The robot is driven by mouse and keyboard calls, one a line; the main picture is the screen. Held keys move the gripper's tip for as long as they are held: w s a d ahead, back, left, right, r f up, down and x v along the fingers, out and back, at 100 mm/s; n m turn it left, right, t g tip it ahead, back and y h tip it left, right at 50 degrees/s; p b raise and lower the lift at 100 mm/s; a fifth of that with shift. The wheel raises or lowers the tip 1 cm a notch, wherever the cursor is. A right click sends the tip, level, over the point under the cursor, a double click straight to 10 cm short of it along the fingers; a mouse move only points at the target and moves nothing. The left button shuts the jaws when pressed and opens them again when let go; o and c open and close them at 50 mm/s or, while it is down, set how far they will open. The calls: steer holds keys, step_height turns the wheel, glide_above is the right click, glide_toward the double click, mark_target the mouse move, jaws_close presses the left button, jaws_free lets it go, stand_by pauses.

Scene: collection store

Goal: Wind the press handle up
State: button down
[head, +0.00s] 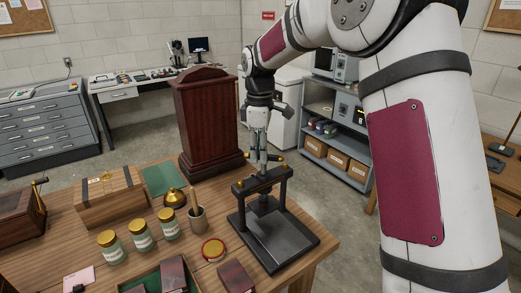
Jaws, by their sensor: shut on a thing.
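The black press (274,232) stands near the right corner of the wooden table, with a flat base and an upright frame. Its handle (281,157) is a bar with brass-coloured ends above the crossbeam. My gripper (260,160) points down from above and is shut on the press handle at the top of the screw. The fingers hide much of the handle's middle, and the exact contact is too small to make out.
Several lidded jars (142,236), a mortar with pestle (196,218), a brass bell (173,197) and a round red-rimmed dish (213,250) sit left of the press. A tall wooden cabinet (207,125) stands close behind. Free floor lies right of the table.

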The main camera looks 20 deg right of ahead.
steer(key=n, duration=0.3)
steer(key=n+p, duration=0.1)
steer(key=shift+s+r+n, duration=0.1)
steer(key=shift+s+n, duration=0.15)
steer(key=shift+n, duration=0.05)
steer(key=shift+s+n+p, duration=0.15)
steer(key=shift+n+p, duration=0.25)
steer(key=shift+n, duration=1.5)
steer(key=c, duration=1.6)
jaws_free()
step_height(320, 180, up, 12)
